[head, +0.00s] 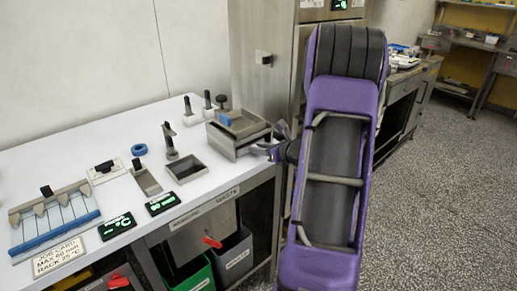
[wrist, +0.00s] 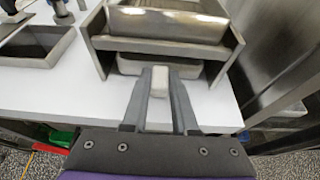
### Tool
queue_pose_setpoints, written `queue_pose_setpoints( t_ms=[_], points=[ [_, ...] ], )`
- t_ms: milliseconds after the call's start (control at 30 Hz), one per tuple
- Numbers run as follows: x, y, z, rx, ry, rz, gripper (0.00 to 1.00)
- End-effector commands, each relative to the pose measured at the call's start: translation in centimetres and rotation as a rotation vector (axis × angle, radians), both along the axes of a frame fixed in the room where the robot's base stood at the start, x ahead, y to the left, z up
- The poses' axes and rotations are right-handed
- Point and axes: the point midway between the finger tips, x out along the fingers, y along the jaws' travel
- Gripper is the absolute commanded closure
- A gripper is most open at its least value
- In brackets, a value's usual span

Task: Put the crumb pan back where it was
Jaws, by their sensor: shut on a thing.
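The crumb pan (wrist: 128,67) is a shallow grey metal pan. In the wrist view it sits low between the side walls of the metal enrober frame (wrist: 231,62), under the upper tray (wrist: 165,24). My gripper (wrist: 159,80) is shut on the pan's pale block handle, at the front of the frame. How deep the pan sits is hidden by the frame's front. In the head view my gripper (head: 277,143) is at the right side of the enrober frame (head: 222,142), near the table's right end; the pan is hard to make out there.
An empty dark tray (head: 187,169) stands left of the frame, with a narrower tray (head: 147,181) beside it. Black-handled tools (head: 190,112) stand behind. A steel cabinet (head: 262,60) rises close behind and right. Waste bins (head: 233,260) are under the table.

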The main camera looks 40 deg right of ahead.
Motion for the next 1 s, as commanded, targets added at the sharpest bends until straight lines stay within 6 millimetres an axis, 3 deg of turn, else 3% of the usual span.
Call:
queue_pose_setpoints(
  t_ms=[167, 200, 367, 733, 1000],
  points=[
    [0.0, 0.0, -0.4, 0.0, -0.001, 0.0, 1.0],
    [0.0, 0.0, -0.3, 0.0, 0.0, 0.0, 0.7],
    [0.0, 0.0, -0.2, 0.0, 0.0, 0.0, 0.43],
    [0.0, 0.0, 0.3, 0.0, 0.0, 0.0, 0.43],
    [-4.8, -0.5, 2.1, -0.001, 0.0, -0.005, 0.43]
  ],
)
